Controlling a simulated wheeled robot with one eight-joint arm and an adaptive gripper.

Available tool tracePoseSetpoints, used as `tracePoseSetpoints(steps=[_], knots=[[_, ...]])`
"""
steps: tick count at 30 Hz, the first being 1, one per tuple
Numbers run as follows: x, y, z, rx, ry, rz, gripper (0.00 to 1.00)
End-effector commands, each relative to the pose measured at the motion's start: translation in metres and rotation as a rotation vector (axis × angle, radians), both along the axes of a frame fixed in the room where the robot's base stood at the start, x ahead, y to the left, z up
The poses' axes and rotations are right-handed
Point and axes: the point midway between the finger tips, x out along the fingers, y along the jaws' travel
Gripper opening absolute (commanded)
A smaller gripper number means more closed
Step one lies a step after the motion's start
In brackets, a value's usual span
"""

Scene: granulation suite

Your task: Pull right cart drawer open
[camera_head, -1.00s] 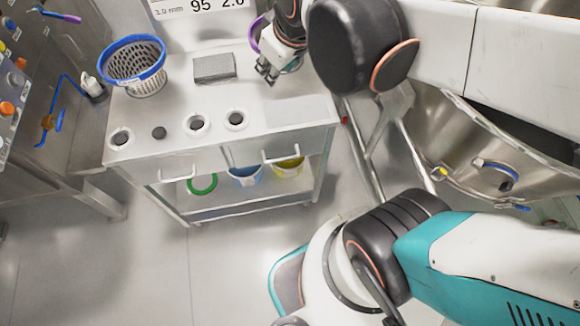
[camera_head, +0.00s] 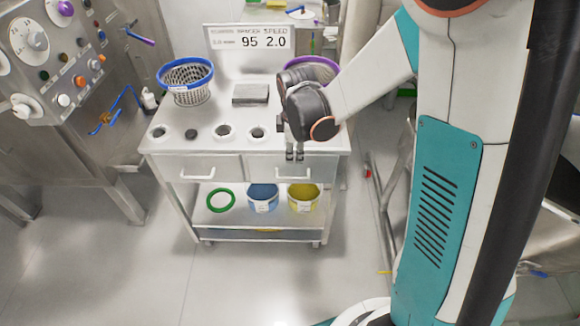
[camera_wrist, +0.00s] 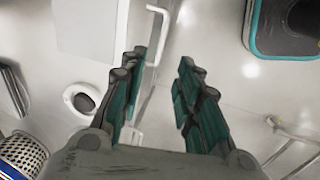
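The white cart (camera_head: 345,143) has two front drawers side by side, both looking shut. The right drawer (camera_head: 259,168) has a pale bar handle (camera_head: 294,177). My gripper (camera_head: 294,156) points down over the cart's front edge, just above that handle in the head view. In the wrist view my gripper (camera_wrist: 158,62) is open and empty. The right drawer's handle (camera_wrist: 162,12) shows there beyond the fingertips, its lower end in line with the gap between them. I see no contact, and the depth between them is unclear.
On the cart top are a blue-rimmed basket (camera_head: 187,78), a grey block (camera_head: 251,94) and several round holes. The left drawer's handle (camera_head: 198,177) is free. Blue (camera_head: 262,198) and yellow (camera_head: 303,199) buckets stand on the shelf below. The floor in front is clear.

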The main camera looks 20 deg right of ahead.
Motion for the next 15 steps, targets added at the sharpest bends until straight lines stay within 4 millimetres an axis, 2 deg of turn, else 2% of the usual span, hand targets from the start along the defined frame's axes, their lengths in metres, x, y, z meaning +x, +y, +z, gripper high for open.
tracePoseSetpoints(steps=[8,15], knots=[[0.005,-0.001,-0.025,-0.005,0.01,0.022,0.31],[0.013,-0.003,-0.07,-0.005,0.009,0.021,0.31]])
